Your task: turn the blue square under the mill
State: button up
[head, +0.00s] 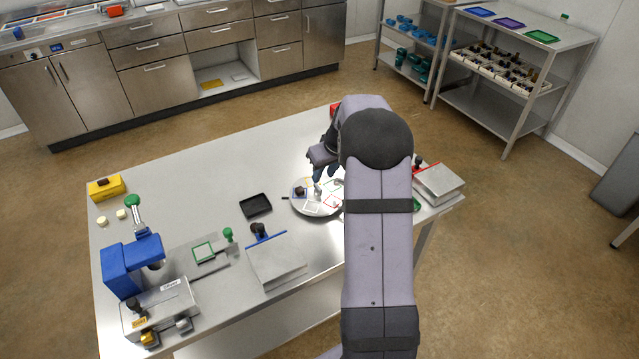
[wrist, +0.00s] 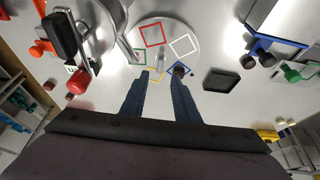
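The round silver turntable (head: 330,212) stands mid-table, partly hidden by my arm in the head view; its upper part shows in the wrist view (wrist: 165,24). It carries several coloured square outlines around a silver centre post (wrist: 160,60). The blue square (wrist: 188,71) lies near my right finger, with a dark knob-like piece (wrist: 179,68) at it. A yellow outline (wrist: 155,79) lies between the fingers. My gripper (wrist: 160,76) is open, its two blue fingers apart over the turntable's near side, seemingly empty. I cannot tell for certain which fixture is the mill.
A black tray (head: 256,206) lies left of the turntable. A blue press-like machine (head: 130,266) stands at the table's left end. A silver plate with a blue edge (head: 277,263) lies in front. A silver box (head: 440,183) is at right.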

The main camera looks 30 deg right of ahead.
aim_at(318, 186)
jog(key=shift+p+x, duration=1.2)
jog(key=shift+x, duration=2.5)
grip_shut()
